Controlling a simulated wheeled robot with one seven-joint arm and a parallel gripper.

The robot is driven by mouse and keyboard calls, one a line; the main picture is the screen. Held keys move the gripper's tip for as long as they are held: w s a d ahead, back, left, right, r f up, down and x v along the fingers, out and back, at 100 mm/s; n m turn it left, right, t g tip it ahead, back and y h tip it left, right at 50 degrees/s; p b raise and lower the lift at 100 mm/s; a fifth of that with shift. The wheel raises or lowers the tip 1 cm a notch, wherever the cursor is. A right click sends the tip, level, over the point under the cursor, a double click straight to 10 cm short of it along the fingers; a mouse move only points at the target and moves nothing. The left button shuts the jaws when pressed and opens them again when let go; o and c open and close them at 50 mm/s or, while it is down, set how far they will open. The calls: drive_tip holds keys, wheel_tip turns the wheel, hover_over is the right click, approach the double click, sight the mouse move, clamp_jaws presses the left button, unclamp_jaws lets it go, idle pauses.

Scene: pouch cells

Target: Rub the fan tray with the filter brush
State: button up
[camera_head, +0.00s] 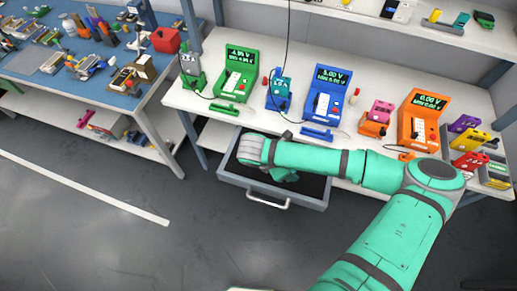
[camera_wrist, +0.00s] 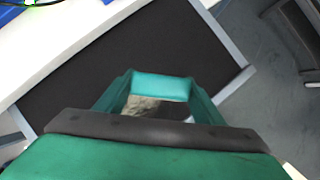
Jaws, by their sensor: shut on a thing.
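My gripper (camera_wrist: 160,90) is in the open drawer area, over the drawer's dark floor. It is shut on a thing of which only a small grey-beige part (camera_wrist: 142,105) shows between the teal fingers. I cannot tell from this part whether it is the filter brush. In the head view my gripper (camera_head: 285,176) is partly hidden under my wrist, low over the drawer. I cannot pick out the fan tray for certain in either view; my arm and gripper cover part of the drawer.
The grey drawer (camera_head: 235,182) is pulled out under the white bench (camera_head: 205,103). The bench holds a green (camera_head: 237,74), a blue (camera_head: 327,93) and an orange (camera_head: 420,118) meter unit. A blue-topped table (camera_head: 65,88) with many tools stands at the left. The floor in front is clear.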

drive_tip(key=shift+d+r, duration=0.2)
drive_tip(key=shift+a+f, duration=0.1)
drive_tip(key=shift+a, duration=0.1)
drive_tip(key=shift+w+a+f, duration=0.15)
drive_tip(key=shift+a+f, duration=0.05)
drive_tip(key=shift+a, duration=0.3)
drive_tip(key=shift+a+r, duration=0.1)
drive_tip(key=shift+a, duration=0.15)
drive_tip(key=shift+w+a, duration=0.15)
drive_tip(key=shift+a, duration=0.45)
drive_tip(key=shift+w+a, duration=0.3)
drive_tip(key=shift+a, duration=1.05)
drive_tip(key=shift+w+a, duration=0.3)
drive_tip(key=shift+a, duration=1.05)
drive_tip(key=shift+w+a, duration=0.3)
drive_tip(key=shift+a, duration=1.05)
drive_tip(key=shift+w+a+r, duration=0.1)
wheel_tip(320, 180, up, 8)
